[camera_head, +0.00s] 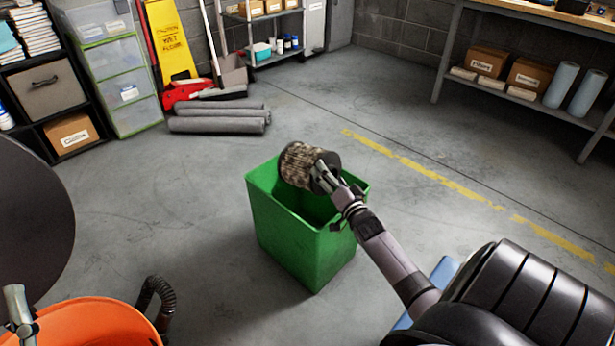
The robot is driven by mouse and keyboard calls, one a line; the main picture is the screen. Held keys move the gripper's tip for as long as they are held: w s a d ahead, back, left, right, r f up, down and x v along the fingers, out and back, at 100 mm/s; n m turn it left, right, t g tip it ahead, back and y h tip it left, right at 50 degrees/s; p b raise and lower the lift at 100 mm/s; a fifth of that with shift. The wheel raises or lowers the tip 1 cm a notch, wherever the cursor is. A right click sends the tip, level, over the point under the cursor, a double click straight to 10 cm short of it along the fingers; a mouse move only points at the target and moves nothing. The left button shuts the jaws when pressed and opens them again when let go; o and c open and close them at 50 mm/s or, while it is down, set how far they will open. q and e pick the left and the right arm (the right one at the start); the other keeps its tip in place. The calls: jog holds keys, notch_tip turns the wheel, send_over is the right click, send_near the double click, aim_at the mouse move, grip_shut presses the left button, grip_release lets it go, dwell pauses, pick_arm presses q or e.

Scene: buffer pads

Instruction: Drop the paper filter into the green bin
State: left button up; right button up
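The paper filter (298,165) is a brown, mottled cylinder with a dark end face. It is tilted over the open mouth of the green bin (287,240), nearer its back left rim, and covers part of the opening. My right gripper (322,172) comes in from the lower right and is shut on the filter's dark end. The green bin stands upright on the floor, and the part of its inside that shows looks empty. I cannot tell if the filter touches the rim. My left gripper is not in view.
An orange tub (95,325) with a black hose (158,300) stands at the lower left, below a dark round surface (35,215). Grey rolls (218,122) lie behind the bin. A workbench (550,20) stands at the back right.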

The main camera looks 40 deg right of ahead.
dwell(0.3)
jog(key=o, duration=1.7)
jog(key=shift+o, duration=0.6)
notch_tip(320, 180, up, 10)
jog(key=shift+f, duration=0.1)
